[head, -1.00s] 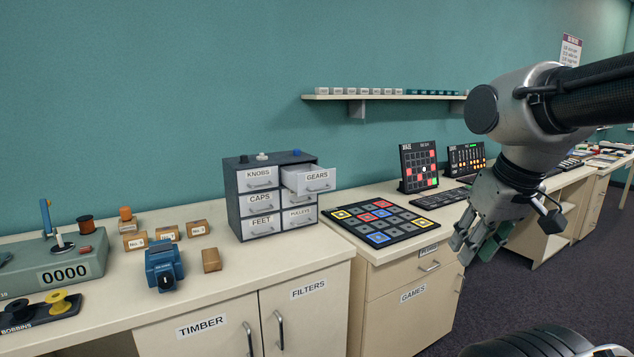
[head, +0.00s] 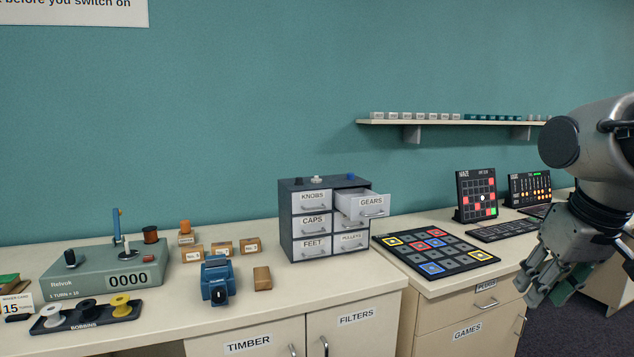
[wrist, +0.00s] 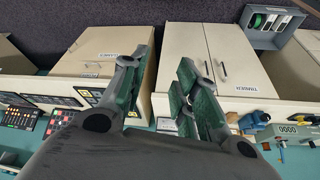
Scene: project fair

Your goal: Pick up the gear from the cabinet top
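A small dark grey drawer cabinet (head: 284,225) stands on the bench in the head view. Its top holds a dark piece (head: 298,182), a white piece (head: 316,180) and a blue piece (head: 351,177). They are too small to tell which is the gear. The drawer labelled GEARS (head: 372,207) is pulled out. My gripper (head: 540,290) is at the right of the head view, in front of the bench and well apart from the cabinet. In the wrist view its green-padded fingers (wrist: 158,92) are spread with nothing between them.
A board of coloured squares (head: 436,252) lies right of the cabinet. A blue device (head: 215,280), small brown boxes (head: 222,247) and a counter machine reading 0000 (head: 100,274) stand to the left. A wall shelf (head: 440,124) holds a row of small pieces above.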

